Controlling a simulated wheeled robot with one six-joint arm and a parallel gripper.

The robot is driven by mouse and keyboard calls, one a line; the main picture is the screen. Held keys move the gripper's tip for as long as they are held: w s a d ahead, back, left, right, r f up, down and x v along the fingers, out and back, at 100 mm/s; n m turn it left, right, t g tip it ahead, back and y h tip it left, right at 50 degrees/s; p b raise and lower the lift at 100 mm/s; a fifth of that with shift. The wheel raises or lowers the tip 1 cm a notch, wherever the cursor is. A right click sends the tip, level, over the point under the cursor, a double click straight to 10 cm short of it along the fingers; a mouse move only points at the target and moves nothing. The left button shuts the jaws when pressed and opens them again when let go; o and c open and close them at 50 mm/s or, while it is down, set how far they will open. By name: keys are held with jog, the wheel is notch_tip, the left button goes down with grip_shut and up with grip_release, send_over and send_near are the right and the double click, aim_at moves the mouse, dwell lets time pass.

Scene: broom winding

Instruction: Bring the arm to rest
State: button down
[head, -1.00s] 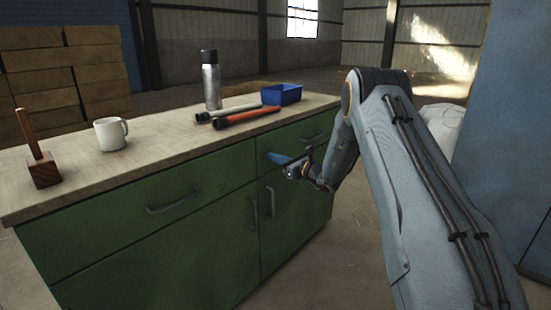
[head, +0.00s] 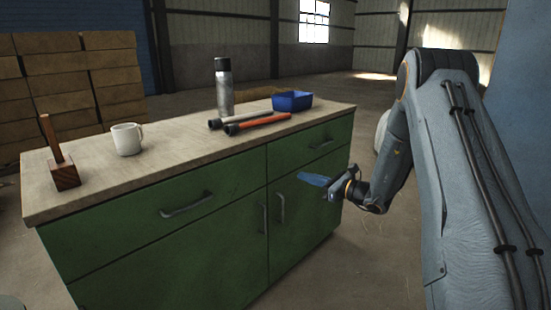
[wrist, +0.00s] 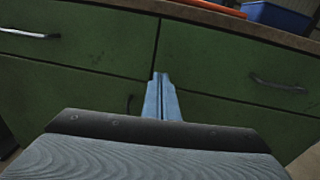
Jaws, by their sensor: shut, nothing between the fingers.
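My gripper (head: 314,179) is in front of the right part of the green cabinet, below the level of the worktop. Its blue fingers are together and empty; they also show in the wrist view (wrist: 162,98), pointing at the cabinet front. My arm comes in from the right side of the head view and bends down to the gripper. I cannot tell the exact gap between the fingertips and the cabinet front.
The green cabinet (head: 165,245) has drawers and doors with metal handles. On its worktop (head: 180,158) are a wooden mallet (head: 60,165), a white mug (head: 126,139), a steel flask (head: 224,90), two tubes, one orange (head: 262,123), and a blue bin (head: 292,101). Bare floor lies right of the cabinet.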

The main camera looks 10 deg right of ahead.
jog(key=s+a+r+n+g+h+p, duration=0.15)
jog(key=s+a+n+g, duration=0.25)
jog(key=s, duration=0.4)
jog(key=s+a+r+n+g+p, duration=0.1)
jog(key=s+a+n+g+p, duration=0.15)
jog(key=s+a+n, duration=0.35)
jog(key=s+a+r+n+g+p, duration=0.1)
jog(key=s+a+r+n+g, duration=0.15)
jog(key=s+g, duration=0.45)
jog(key=s+d+r+n+h+p, duration=0.1)
jog(key=s+d+n+h, duration=0.1)
jog(key=s+n, duration=0.3)
jog(key=s+d+r+n+h+p, duration=0.2)
jog(key=s+d+n+h, duration=0.1)
jog(key=s, duration=0.8)
jog(key=s+d+r+n+h+p, duration=0.2)
jog(key=s+n+h, duration=0.3)
jog(key=s, duration=0.3)
jog(key=shift+s+d+r+n+t, duration=0.15)
jog(key=shift+s+d+n+t, duration=0.25)
jog(key=shift+n, duration=0.45)
jog(key=shift+w+a, duration=0.1)
